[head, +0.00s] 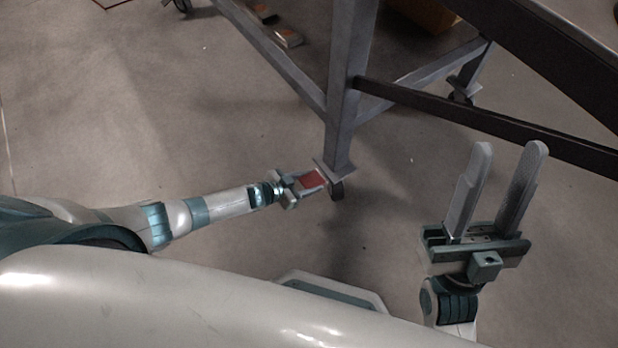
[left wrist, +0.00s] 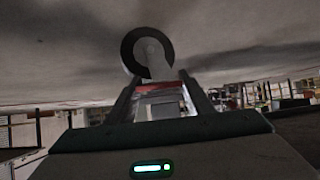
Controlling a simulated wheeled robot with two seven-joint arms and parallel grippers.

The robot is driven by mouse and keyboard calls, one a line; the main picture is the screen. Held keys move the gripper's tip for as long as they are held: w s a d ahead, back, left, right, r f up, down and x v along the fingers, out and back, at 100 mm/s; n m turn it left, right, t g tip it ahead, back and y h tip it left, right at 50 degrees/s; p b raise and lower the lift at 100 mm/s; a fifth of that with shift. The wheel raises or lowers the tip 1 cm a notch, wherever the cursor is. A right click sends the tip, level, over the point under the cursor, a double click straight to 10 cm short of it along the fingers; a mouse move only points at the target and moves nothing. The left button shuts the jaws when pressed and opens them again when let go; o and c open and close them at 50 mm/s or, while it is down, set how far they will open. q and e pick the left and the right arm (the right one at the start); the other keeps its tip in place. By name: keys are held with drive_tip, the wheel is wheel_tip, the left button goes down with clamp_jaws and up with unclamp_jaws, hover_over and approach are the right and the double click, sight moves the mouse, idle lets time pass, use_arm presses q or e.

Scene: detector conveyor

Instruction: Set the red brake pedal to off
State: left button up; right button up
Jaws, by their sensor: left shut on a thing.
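The red brake pedal (head: 313,179) is at the caster wheel (head: 337,190) under the near leg of the grey metal frame. My left gripper (head: 311,185) reaches in low from the left and is shut on the pedal. In the left wrist view, a red strip of the pedal (left wrist: 160,86) shows between the two fingers, with the dark-rimmed wheel (left wrist: 129,50) just beyond. The pedal's exact tilt is hard to tell. My right gripper (head: 509,148) is open and empty, well to the right of the pedal, fingers pointing up the picture.
The grey leg (head: 346,90) stands directly above the wheel, and lower rails (head: 420,75) run from it toward other casters (head: 462,95). A dark beam (head: 490,125) crosses behind my right gripper. A cardboard box (head: 425,14) sits at the back. The floor at left is clear.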

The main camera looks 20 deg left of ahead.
use_arm(q)
drive_tip(key=r+g+y+p, duration=0.1)
drive_tip(key=p, duration=0.2)
drive_tip(key=shift+w+p, duration=0.15)
drive_tip(key=shift+p, duration=0.2)
drive_tip(key=shift+g, duration=0.3)
use_arm(e)
drive_tip(key=w+a+f+g+h, duration=0.1)
drive_tip(key=a+f+g, duration=0.4)
drive_tip(key=f+g, duration=0.2)
drive_tip(key=shift+w+a+f+m+h, duration=0.15)
drive_tip(key=shift+a+f+m+h, duration=0.2)
drive_tip(key=shift+f, duration=0.85)
use_arm(q)
drive_tip(key=o, duration=1.5)
